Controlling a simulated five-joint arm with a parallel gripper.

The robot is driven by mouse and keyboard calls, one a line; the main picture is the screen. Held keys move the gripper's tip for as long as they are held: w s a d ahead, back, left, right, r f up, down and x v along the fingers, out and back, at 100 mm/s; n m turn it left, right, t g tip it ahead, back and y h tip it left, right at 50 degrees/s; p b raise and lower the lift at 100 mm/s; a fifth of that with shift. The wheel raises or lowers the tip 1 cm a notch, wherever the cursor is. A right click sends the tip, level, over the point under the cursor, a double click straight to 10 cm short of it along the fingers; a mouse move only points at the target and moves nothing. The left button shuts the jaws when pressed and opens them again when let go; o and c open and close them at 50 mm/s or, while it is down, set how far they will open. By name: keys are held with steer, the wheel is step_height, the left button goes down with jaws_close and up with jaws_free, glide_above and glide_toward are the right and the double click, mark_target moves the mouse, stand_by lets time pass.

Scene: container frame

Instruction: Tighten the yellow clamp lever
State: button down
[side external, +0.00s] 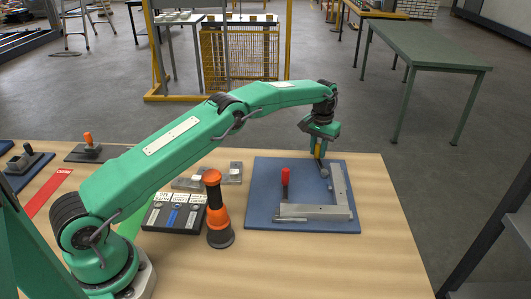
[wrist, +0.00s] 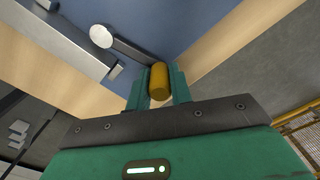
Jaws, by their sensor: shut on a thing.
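The yellow clamp lever (wrist: 159,81) is a yellow grip between the two fingers of my gripper in the wrist view. My gripper (wrist: 158,88) is shut on it. In the side view the yellow grip (side external: 318,151) stands at the far side of the blue board, and my gripper (side external: 319,149) comes down on it from above. A grey metal arm (wrist: 130,50) with a round pale end lies beside the grip in the wrist view. The L-shaped grey frame (side external: 339,188) lies on the blue board (side external: 262,192).
An orange and black cylindrical tool (side external: 217,210) stands left of the board, next to a black labelled tray (side external: 174,215). Grey metal blocks (side external: 235,172) lie behind it. The wooden tabletop (side external: 350,265) is clear in front and at the right.

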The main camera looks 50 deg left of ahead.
steer(key=s+n, duration=0.1)
steer(key=n, duration=0.1)
steer(key=s+a+n, duration=0.1)
steer(key=s+n, duration=0.1)
steer(key=shift+n, duration=0.3)
steer(key=s+n, duration=0.1)
steer(key=n, duration=0.1)
steer(key=s+n, duration=0.1)
steer(key=n, duration=0.1)
steer(key=shift+s+n, duration=0.3)
steer(key=shift+s, duration=0.1)
steer(key=s+n, duration=0.2)
steer(key=n, duration=0.1)
steer(key=shift+d, duration=0.4)
steer(key=shift+s+d+n, duration=0.3)
steer(key=shift+s+n, duration=0.1)
steer(key=shift+n, duration=0.45)
steer(key=shift+s+d+n, duration=0.3)
steer(key=shift+s+n, duration=0.1)
steer(key=shift+n, duration=0.45)
steer(key=c, duration=1.3)
jaws_free()
steer(key=shift+o, duration=0.2)
steer(key=shift+r, duration=0.1)
